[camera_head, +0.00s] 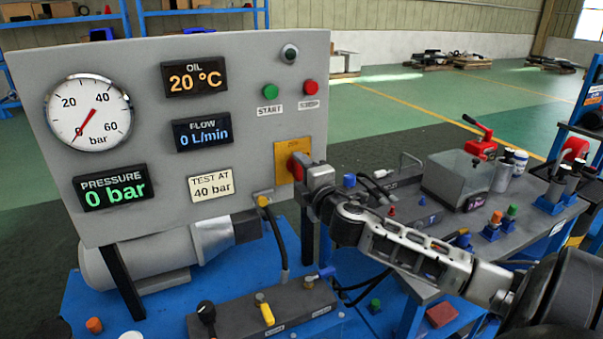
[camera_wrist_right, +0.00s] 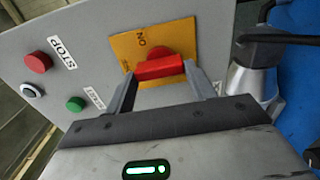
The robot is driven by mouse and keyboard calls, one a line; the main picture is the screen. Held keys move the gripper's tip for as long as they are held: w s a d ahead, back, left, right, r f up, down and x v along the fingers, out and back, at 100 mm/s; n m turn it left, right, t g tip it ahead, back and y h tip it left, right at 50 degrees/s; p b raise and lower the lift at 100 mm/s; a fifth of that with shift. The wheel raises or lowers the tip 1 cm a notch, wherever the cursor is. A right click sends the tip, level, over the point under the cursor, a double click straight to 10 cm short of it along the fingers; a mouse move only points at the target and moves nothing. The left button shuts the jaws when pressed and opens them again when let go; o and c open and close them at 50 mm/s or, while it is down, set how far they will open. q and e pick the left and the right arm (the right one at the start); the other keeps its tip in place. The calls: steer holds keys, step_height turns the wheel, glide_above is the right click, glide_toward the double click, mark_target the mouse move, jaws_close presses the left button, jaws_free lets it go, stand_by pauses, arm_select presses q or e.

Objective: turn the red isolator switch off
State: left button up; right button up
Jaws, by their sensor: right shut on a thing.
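The red isolator switch (camera_head: 296,168) sits on a yellow plate (camera_head: 282,158) at the lower right of the grey panel. The fingertips are partly hidden in the head view. My left gripper is not in view.
The panel (camera_head: 240,70) carries a pressure gauge (camera_head: 88,112), displays reading 20 °C, 0 L/min and 0 bar, a green start button (camera_head: 270,91) and a red stop button (camera_head: 310,87). A valve block (camera_head: 265,308) with levers stands below. A grey bench with fittings is at right.

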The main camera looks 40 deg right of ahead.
steer(key=o, duration=1)
steer(key=b+v, duration=0.2)
steer(key=v, duration=1.4)
steer(key=shift+d, duration=0.1)
steer(key=shift+f, duration=0.1)
steer(key=s+a+f+m+g+y, duration=0.1)
steer(key=a+f+m+g+y, duration=0.2)
steer(key=f, duration=0.6)
steer(key=s+a+f+m+g+y, duration=0.1)
steer(key=s+a+f+m+g, duration=0.2)
steer(key=f, duration=0.7)
steer(key=s+a+f+m+y, duration=0.1)
steer(key=a+f+m, duration=0.1)
steer(key=a, duration=0.4)
steer(key=s+a+f+m+y, duration=0.1)
steer(key=a+f+m+y, duration=0.1)
steer(key=a+f, duration=0.2)
steer(key=s+a+f+m+g+y, duration=0.1)
steer(key=a+f, duration=0.3)
steer(key=a, duration=0.4)
steer(key=shift+s+a+m, duration=0.15)
steer(key=shift+a+m, duration=0.05)
steer(key=shift+m, duration=0.3)
